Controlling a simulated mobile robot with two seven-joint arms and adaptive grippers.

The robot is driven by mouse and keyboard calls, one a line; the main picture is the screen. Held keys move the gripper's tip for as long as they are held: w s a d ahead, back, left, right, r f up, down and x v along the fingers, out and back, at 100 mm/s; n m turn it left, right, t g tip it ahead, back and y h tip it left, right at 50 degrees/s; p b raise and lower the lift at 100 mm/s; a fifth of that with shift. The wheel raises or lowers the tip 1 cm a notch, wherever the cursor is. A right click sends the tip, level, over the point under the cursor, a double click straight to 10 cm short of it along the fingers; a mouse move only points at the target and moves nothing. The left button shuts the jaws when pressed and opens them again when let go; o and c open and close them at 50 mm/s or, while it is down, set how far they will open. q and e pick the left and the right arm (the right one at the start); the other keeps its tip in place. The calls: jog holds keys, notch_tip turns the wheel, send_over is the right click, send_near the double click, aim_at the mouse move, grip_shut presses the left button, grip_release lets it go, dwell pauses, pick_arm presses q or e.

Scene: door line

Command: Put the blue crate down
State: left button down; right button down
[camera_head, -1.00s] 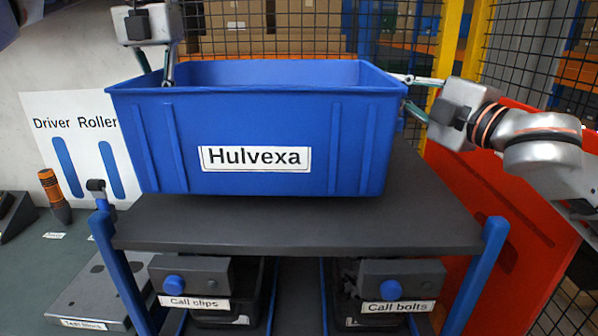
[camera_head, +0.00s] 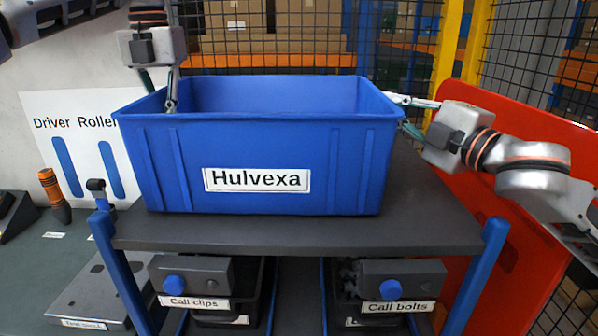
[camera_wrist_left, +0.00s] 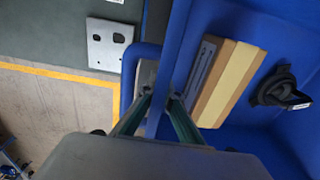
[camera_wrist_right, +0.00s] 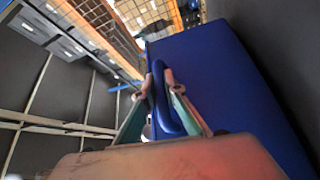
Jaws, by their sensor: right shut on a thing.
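The blue crate (camera_head: 255,150), labelled Hulvexa, is level over the dark top (camera_head: 300,232) of a cart with blue posts. Its underside meets the top in the head view, with no clear gap. My left gripper (camera_head: 158,98) has its fingers on both sides of the crate's left wall; the left wrist view shows that wall between the fingertips (camera_wrist_left: 161,98). My right gripper (camera_head: 408,112) is shut on the crate's right side, and its fingers (camera_wrist_right: 163,95) clasp a blue rim part in the right wrist view. A cream-and-tan block (camera_wrist_left: 230,82) and a black item (camera_wrist_left: 280,88) lie inside the crate.
Below are bins labelled Call clips (camera_head: 193,302) and Call bolts (camera_head: 397,307). A red panel (camera_head: 470,210) stands at right, close to my right arm. A Driver Roller board (camera_head: 75,150) and an orange-and-black tool (camera_head: 53,193) are at left. Wire mesh stands behind.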

aim_at(161, 91)
pick_arm(q)
jog(key=shift+a+f, duration=0.15)
jog(key=shift+f, duration=0.15)
pick_arm(e)
jog(key=shift+d+f, duration=0.1)
pick_arm(q)
jog(key=c, duration=2.3)
grip_release()
pick_arm(e)
jog(key=c, duration=2.1)
grip_release()
jog(key=shift+f, duration=0.15)
jog(key=shift+s, duration=0.1)
pick_arm(q)
jog(key=shift+r, duration=0.15)
jog(key=shift+s+r, duration=0.1)
jog(key=shift+r, duration=3.5)
pick_arm(e)
jog(key=v, duration=0.7)
jog(key=shift+s, duration=0.2)
